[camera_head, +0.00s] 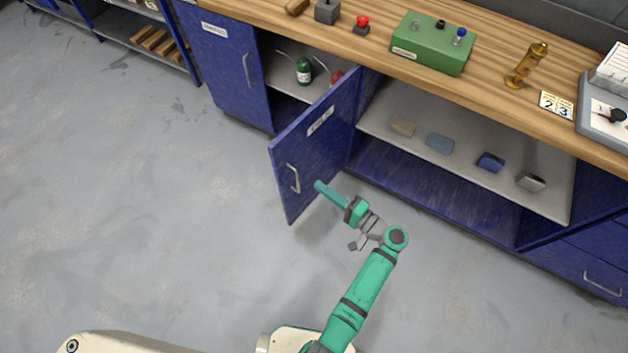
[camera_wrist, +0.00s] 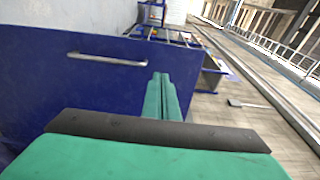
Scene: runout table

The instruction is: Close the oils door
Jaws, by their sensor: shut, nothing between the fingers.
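The open blue door (camera_head: 318,146) swings out from the cabinet front below the bench. It has a silver bar handle (camera_head: 293,178) and a white label whose text is too small to read. My gripper (camera_head: 319,186) is shut and empty, with its green fingers pointing at the door near the handle side. In the wrist view the fingers (camera_wrist: 162,97) lie in front of the door (camera_wrist: 70,95), to the right of its handle (camera_wrist: 106,59). I cannot tell whether the fingertips touch the door.
The open compartment holds a green bottle (camera_head: 304,71) and a red item. The shelf (camera_head: 470,165) to the right bears several small blocks. A closed blue door (camera_head: 228,60) stands at left. The wooden bench top (camera_head: 385,45) carries a green box (camera_head: 432,42). The grey floor at left is clear.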

